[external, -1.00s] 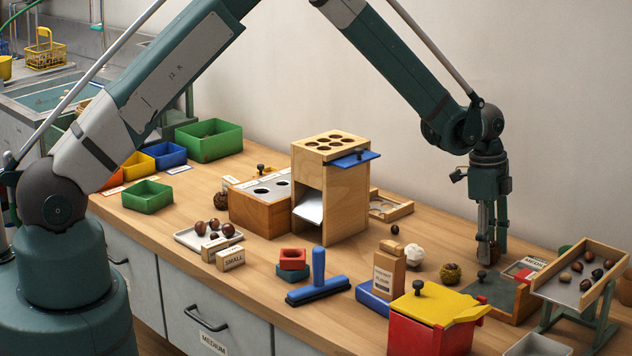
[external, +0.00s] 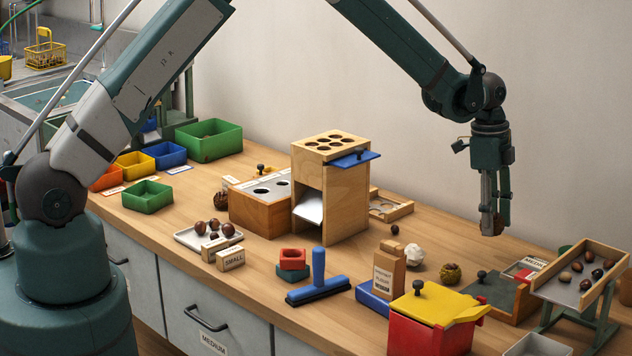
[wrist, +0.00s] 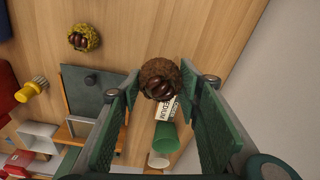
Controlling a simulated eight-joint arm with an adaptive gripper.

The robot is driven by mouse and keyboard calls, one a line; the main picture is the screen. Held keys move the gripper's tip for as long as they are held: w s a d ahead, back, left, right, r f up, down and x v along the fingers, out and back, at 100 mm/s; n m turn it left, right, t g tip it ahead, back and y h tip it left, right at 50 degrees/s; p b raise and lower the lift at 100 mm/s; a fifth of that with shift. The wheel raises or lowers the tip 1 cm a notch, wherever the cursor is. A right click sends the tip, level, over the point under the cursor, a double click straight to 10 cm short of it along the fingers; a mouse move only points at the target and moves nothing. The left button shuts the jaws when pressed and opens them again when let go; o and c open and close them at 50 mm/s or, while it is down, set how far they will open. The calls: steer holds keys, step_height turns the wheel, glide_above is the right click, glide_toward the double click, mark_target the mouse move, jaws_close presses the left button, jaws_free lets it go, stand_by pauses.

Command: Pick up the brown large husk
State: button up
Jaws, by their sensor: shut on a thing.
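The brown large husk (wrist: 160,70) is round and spiky, with dark chestnuts showing inside. It is between the fingertips of my gripper (wrist: 161,90) in the wrist view, which is shut on it. In the external view my gripper (external: 493,226) points down and hangs above the table at the right. The husk there is a small brown patch (external: 501,225) at the fingertips, mostly hidden by them.
A yellow-green husk (external: 450,273) and a white lump (external: 414,254) lie on the table below. A tilted tray of chestnuts (external: 617,272) stands at the right. A red box with a yellow lid (external: 430,306) is in front.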

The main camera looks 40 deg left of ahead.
steer(key=shift+r, duration=1.45)
steer(key=shift+a, duration=0.1)
